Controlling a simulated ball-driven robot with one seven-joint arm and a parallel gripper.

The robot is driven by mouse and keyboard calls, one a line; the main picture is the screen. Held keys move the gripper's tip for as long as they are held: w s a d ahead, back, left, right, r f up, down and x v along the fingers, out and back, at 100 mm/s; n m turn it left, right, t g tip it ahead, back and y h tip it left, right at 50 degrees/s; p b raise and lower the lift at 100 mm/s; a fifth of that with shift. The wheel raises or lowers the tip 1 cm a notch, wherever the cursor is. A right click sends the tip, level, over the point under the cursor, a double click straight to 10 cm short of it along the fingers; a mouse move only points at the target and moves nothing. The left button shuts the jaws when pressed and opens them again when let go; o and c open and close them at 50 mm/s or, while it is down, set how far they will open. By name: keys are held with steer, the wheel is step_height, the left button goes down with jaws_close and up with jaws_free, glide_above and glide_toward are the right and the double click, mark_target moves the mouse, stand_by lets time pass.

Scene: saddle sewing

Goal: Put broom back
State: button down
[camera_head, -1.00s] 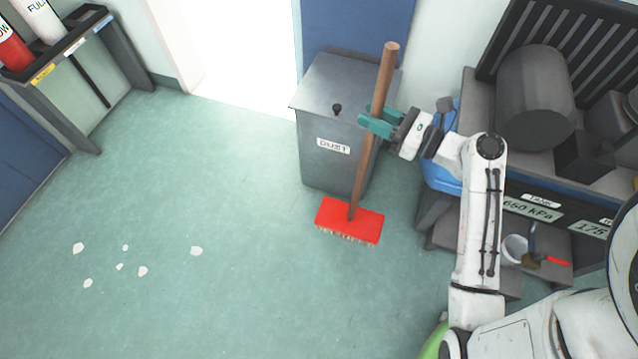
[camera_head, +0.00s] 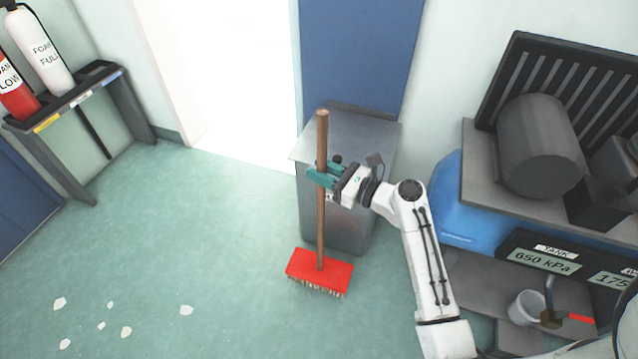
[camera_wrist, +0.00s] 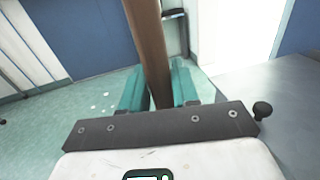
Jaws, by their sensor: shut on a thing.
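The broom has a brown wooden handle (camera_head: 321,225) and a red head (camera_head: 319,270) with pale bristles. It stands nearly upright in front of the grey bin, its bristles at or just above the floor; I cannot tell which. My gripper (camera_head: 322,177), with teal fingers, is shut on the upper part of the handle. In the wrist view the handle (camera_wrist: 151,50) runs between the two teal fingers (camera_wrist: 160,92). The broom head is hidden in the wrist view.
The grey lidded bin (camera_head: 350,134) stands behind the broom. A bench (camera_head: 485,160) with a cylinder and a blue tank (camera_head: 447,205) are at right. A rack (camera_head: 128,105) with extinguishers is at left. White scraps (camera_head: 126,332) lie on the otherwise clear floor.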

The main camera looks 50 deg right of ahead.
steer(key=shift+w+f+b, duration=0.25)
steer(key=shift+f+b, duration=0.2)
steer(key=shift+f, duration=0.5)
steer(key=shift+w+f+b, duration=0.2)
steer(key=shift+f+b, duration=0.25)
steer(key=shift+f, duration=0.55)
steer(key=c, duration=0.8)
jaws_free()
steer(key=shift+f, duration=0.1)
steer(key=shift+c, duration=0.2)
